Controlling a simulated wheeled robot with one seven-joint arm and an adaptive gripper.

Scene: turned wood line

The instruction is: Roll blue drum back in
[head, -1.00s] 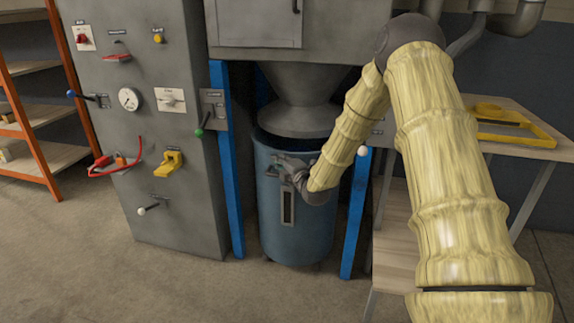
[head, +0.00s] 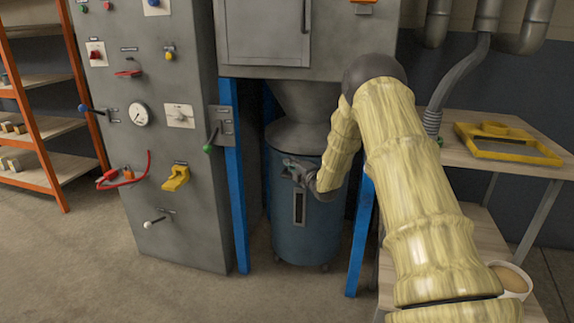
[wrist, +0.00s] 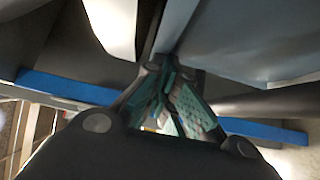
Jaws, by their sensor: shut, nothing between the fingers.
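The blue drum (head: 318,236) stands upright on small casters under the grey hopper cone (head: 297,134), between two blue posts. A dark upright slot shows on its front. My gripper (head: 288,168) is at the upper front of the drum, just above the slot. Whether it touches the drum cannot be told. In the wrist view, the teal-padded fingers of my gripper (wrist: 170,105) are shut and empty. A pale blue-grey surface beyond them may be the drum, but this is unclear. My forearm hides the drum's upper right side.
The left blue post (head: 236,190) and right blue post (head: 359,240) flank the drum. A grey control cabinet (head: 165,225) stands at left, with protruding levers. A wooden bench (head: 455,150) with a yellow tray (head: 500,156) is at right. The floor in front is open.

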